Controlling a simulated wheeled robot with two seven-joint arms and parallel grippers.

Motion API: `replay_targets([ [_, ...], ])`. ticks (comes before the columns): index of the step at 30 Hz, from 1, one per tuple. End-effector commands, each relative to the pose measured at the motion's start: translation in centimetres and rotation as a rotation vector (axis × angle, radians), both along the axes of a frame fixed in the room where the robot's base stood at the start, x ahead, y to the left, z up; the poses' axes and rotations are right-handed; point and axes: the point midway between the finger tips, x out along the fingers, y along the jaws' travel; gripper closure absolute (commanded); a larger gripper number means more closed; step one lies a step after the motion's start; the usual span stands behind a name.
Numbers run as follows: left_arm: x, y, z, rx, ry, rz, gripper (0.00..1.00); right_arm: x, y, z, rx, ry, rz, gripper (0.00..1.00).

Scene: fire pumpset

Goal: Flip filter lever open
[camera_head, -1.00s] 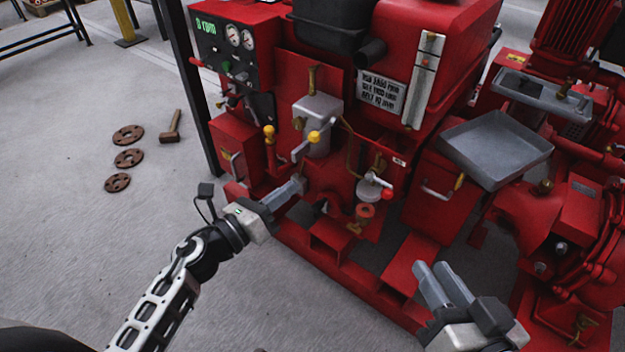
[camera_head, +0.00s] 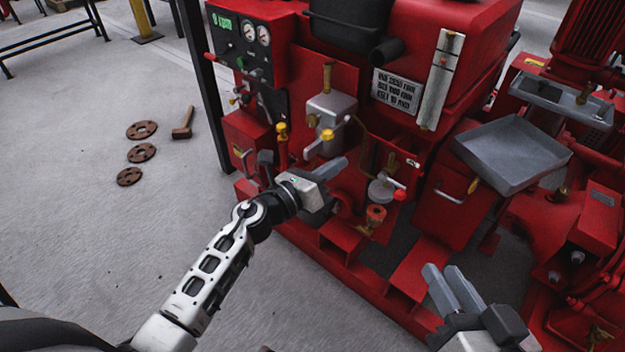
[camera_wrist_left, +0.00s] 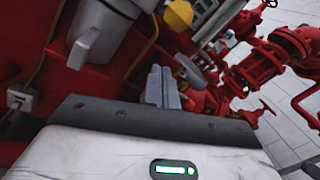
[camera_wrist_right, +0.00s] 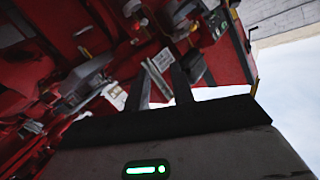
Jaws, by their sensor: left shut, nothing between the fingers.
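A grey lever with a yellow knob (camera_head: 327,135) sits low on the front of the grey filter housing (camera_head: 331,108); its arm slants down to the left. My left gripper (camera_head: 341,165) is shut and empty, just below and right of that knob; contact cannot be told. In the left wrist view the yellow knob (camera_wrist_left: 179,14) is above and right of the closed fingertips (camera_wrist_left: 161,70), and a grey housing (camera_wrist_left: 103,28) is at upper left. My right gripper (camera_head: 452,272) is open and empty at lower right, away from the lever.
A second yellow-topped valve (camera_head: 282,130) stands left of the lever. A red-knobbed handle (camera_head: 399,194) is at lower right of my left gripper. A grey tray (camera_head: 512,152) juts out at right.

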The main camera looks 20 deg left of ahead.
Motion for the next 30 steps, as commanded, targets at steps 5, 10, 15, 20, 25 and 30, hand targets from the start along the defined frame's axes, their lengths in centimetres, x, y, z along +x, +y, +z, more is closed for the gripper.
replay_targets([
  [5,0.3,0.9,2.2,0.003,-0.001,0.0,1.0,0.1,-0.2,1.0,-0.028,-0.014,-0.006,0.76],
  [10,0.0,1.6,3.2,0.0,0.0,-0.001,1.0,0.2,-0.3,0.5,-0.059,-0.01,-0.008,0.76],
  [15,0.0,1.8,3.4,-0.001,0.001,-0.001,1.0,0.1,-0.4,-0.3,-0.073,0.006,-0.008,0.76],
  [20,0.0,1.8,3.3,-0.001,0.001,-0.001,1.0,0.1,-0.4,-0.3,-0.074,0.007,-0.007,0.76],
  [25,-0.1,1.8,3.5,0.0,0.004,-0.001,1.0,0.0,-0.4,0.0,-0.078,0.004,-0.006,0.76],
  [30,-0.1,2.0,4.0,0.009,0.028,0.001,1.0,-0.1,-0.8,0.7,-0.131,0.004,-0.01,0.76],
])
